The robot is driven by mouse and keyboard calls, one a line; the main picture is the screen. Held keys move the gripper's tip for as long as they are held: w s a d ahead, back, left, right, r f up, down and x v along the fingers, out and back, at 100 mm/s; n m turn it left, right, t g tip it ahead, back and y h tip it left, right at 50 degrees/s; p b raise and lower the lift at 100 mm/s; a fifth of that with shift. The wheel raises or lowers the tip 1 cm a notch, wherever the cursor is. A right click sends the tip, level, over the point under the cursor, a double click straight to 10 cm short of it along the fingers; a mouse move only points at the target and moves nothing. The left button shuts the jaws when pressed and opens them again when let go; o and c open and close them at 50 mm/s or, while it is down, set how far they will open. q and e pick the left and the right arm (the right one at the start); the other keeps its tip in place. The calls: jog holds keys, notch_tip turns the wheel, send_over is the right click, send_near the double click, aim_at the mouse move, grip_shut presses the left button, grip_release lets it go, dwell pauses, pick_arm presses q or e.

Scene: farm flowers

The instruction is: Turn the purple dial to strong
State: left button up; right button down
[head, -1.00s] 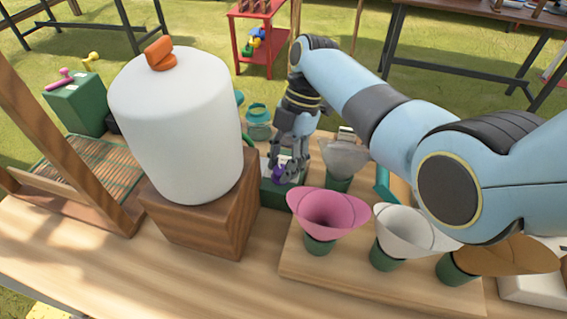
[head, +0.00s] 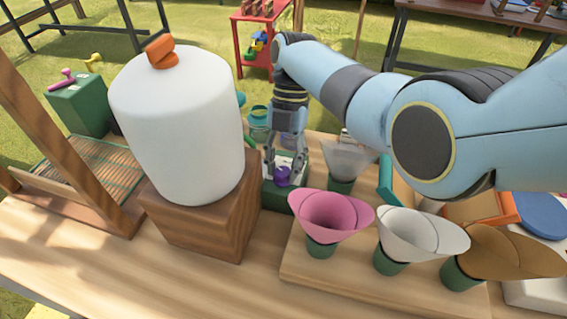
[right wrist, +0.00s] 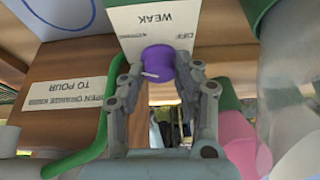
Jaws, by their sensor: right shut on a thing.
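The purple dial (head: 283,175) sits on a small green box (head: 272,193) with a white face. In the right wrist view the dial (right wrist: 158,63) lies between the fingertips of my right gripper (right wrist: 160,75), which is shut on it. The white face (right wrist: 155,20) reads upside down there: WEAK above the dial, OFF to its right and a small blurred word to its left. A white pointer line on the dial points left in that view. My right gripper (head: 284,168) reaches down from above in the head view. My left gripper is out of view.
A white tank (head: 180,125) with an orange knob stands on a wooden block (head: 205,225) left of the dial. Pink (head: 330,212) and white (head: 424,232) flower cones stand in front and to the right, with a clear grey cone (head: 350,158) close beside the gripper.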

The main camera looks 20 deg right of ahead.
jog(key=c, duration=0.9)
grip_release()
jog(key=shift+c, duration=0.2)
jog(key=v, duration=1.2)
jog(key=shift+s, duration=0.1)
